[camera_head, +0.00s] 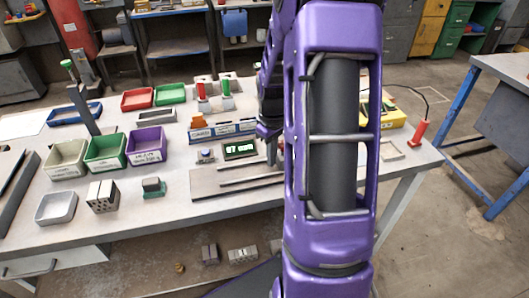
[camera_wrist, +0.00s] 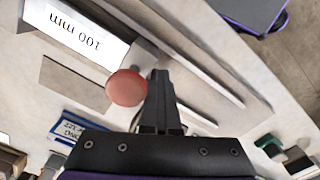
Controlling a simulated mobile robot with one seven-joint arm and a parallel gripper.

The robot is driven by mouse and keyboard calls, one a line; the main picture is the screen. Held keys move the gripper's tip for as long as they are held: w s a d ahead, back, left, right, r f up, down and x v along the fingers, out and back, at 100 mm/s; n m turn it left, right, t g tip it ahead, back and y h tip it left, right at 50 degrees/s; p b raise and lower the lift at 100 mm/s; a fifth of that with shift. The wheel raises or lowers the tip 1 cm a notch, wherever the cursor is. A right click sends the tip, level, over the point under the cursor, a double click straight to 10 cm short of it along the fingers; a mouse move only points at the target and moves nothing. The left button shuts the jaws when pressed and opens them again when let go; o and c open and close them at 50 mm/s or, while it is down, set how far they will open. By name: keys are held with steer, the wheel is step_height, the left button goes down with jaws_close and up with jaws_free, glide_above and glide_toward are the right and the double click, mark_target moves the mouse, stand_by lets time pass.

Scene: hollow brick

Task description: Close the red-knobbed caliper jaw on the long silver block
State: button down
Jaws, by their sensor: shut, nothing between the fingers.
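The red round knob (camera_wrist: 126,87) shows in the wrist view, beside the near corner of the long silver block (camera_wrist: 112,62), whose white label reads "100 mm" upside down. The grey jaw under the knob is mostly hidden, and I cannot tell whether it touches the block. My gripper (camera_wrist: 159,76) is shut and empty, its fingertips just right of the knob; I cannot tell if they touch it. In the head view my gripper (camera_head: 268,130) is over the back right of the grey caliper plate (camera_head: 210,184); my arm hides the block and most of the knob area.
A green-lit display (camera_head: 240,149) stands behind the plate. Left of it are a purple bin (camera_head: 147,145), a green bin (camera_head: 106,153) and a hollow block (camera_head: 102,196). Red and green handled tools (camera_head: 202,92) stand behind. Slotted rails (camera_wrist: 205,75) lie right of my fingers.

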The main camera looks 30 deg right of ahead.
steer(key=shift+d, duration=0.1)
stand_by(0.3)
steer(key=shift+w+a+r, duration=0.1)
steer(key=shift+w+a, duration=0.15)
steer(key=shift+a, duration=0.65)
step_height(320, 180, up, 5)
steer(key=p, duration=0.4)
steer(key=shift+r, duration=0.1)
step_height(320, 180, up, 3)
steer(key=shift+f, duration=0.15)
